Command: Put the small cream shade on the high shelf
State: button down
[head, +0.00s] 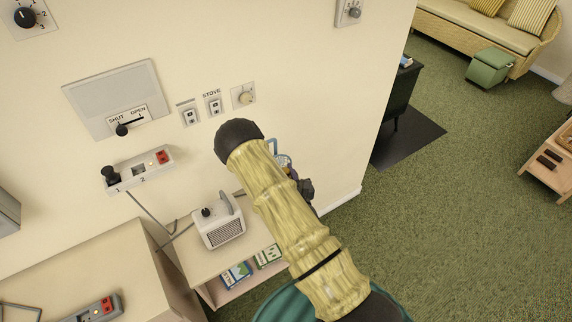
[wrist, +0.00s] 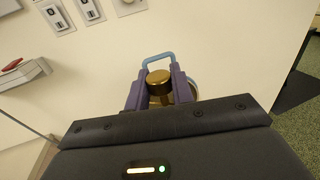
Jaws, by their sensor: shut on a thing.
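In the wrist view my gripper (wrist: 159,98) has its two purple fingers closed on a brass-capped thing (wrist: 159,77). A light blue loop (wrist: 161,55) shows just beyond the fingertips, and a curved rim (wrist: 193,88) shows beside the right finger. The rest of the held thing is hidden, so I cannot tell whether it is the small cream shade. I see no separate cream shade and no high shelf.
A low shelf unit (head: 190,262) with books stands below, with a white heater-like box (head: 218,226) on top. Wall switches (head: 190,116) and a red-buttoned panel (head: 138,168) are on the wall. A dark stove (head: 398,105) stands past the wall's edge; green carpet (head: 450,210) is open at right.

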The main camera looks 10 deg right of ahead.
notch_tip(320, 180, down, 8)
jog(key=h, duration=0.1)
jog(key=shift+s+d+m, duration=0.2)
jog(key=shift+s+m, duration=0.1)
jog(key=shift+s, duration=0.1)
jog(key=f+b, duration=0.1)
jog(key=b, duration=0.1)
jog(key=f+b, duration=0.3)
jog(key=b, duration=0.1)
jog(key=shift+w+a+f, duration=0.1)
jog(key=shift+w+f, duration=0.05)
jog(key=shift+w, duration=0.2)
